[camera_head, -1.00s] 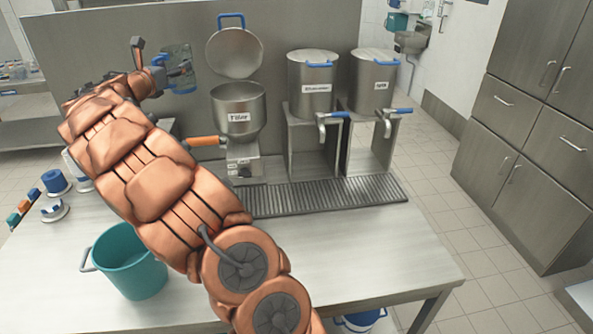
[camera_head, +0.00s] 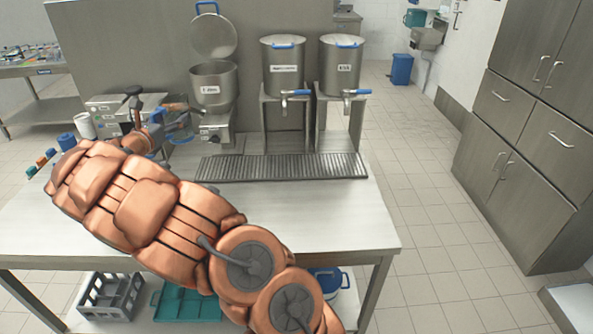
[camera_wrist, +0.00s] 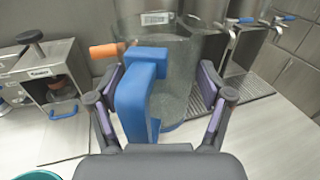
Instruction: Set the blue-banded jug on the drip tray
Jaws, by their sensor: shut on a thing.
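My gripper (camera_wrist: 162,82) is shut on a clear jug (camera_wrist: 178,88) with a thick blue handle (camera_wrist: 128,108); the handle faces the wrist camera. In the head view the jug (camera_head: 183,126) is small, partly covered by my gripper (camera_head: 165,118), and appears left of the filler with the hopper. The ribbed grey drip tray (camera_head: 283,168) lies on the table in front of the fillers, right of the jug. It also shows at the right in the wrist view (camera_wrist: 254,86). The tray looks bare.
A hopper machine (camera_head: 214,88) and two steel urns with blue-levered taps (camera_head: 283,68) (camera_head: 341,68) stand behind the tray. A boxy steel machine (camera_wrist: 50,82) stands left of the jug. The table (camera_head: 310,215) is clear in front of the tray.

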